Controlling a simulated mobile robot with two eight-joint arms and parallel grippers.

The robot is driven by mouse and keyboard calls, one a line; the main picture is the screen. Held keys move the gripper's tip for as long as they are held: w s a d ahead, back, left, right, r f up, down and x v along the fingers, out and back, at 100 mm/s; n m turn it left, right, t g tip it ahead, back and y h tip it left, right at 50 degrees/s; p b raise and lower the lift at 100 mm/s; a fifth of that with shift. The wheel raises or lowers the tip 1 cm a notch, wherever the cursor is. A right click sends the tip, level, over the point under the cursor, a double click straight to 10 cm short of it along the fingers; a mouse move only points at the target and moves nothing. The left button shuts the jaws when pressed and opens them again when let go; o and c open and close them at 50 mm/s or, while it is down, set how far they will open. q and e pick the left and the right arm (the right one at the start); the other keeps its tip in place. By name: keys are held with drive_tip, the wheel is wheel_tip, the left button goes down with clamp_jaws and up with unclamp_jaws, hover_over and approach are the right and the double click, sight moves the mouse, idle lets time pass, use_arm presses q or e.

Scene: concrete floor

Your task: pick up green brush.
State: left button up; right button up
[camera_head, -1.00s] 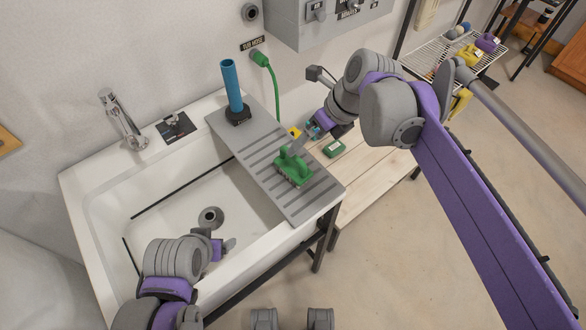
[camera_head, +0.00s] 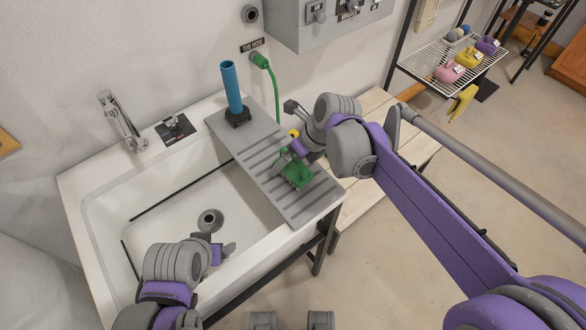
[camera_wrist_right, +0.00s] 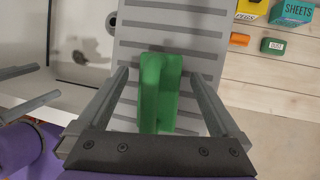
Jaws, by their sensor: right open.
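The green brush (camera_head: 297,176) lies on the grey ribbed drainboard (camera_head: 310,204) at the sink's right side. My right gripper (camera_head: 285,158) is open above it, partly hidden by its own wrist in the head view. In the right wrist view the brush's green handle (camera_wrist_right: 160,90) lies between the two spread fingers, with a visible gap on each side. My left gripper (camera_head: 226,248) hangs over the sink's front part, empty. Its two fingers show apart at the left edge of the right wrist view.
A blue upright tube (camera_head: 232,86) stands at the drainboard's back end. A green hose (camera_head: 274,88) hangs on the wall behind. The white sink basin (camera_head: 165,225) lies left. A wooden bench (camera_head: 375,110) with small boxes, including a green one (camera_wrist_right: 273,46), stands right.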

drive_tip(key=c, duration=1.5)
drive_tip(key=shift+r, duration=0.1)
wheel_tip(320, 180, up, 10)
drive_tip(key=shift+f+p, duration=0.1)
drive_tip(key=shift+p, duration=0.35)
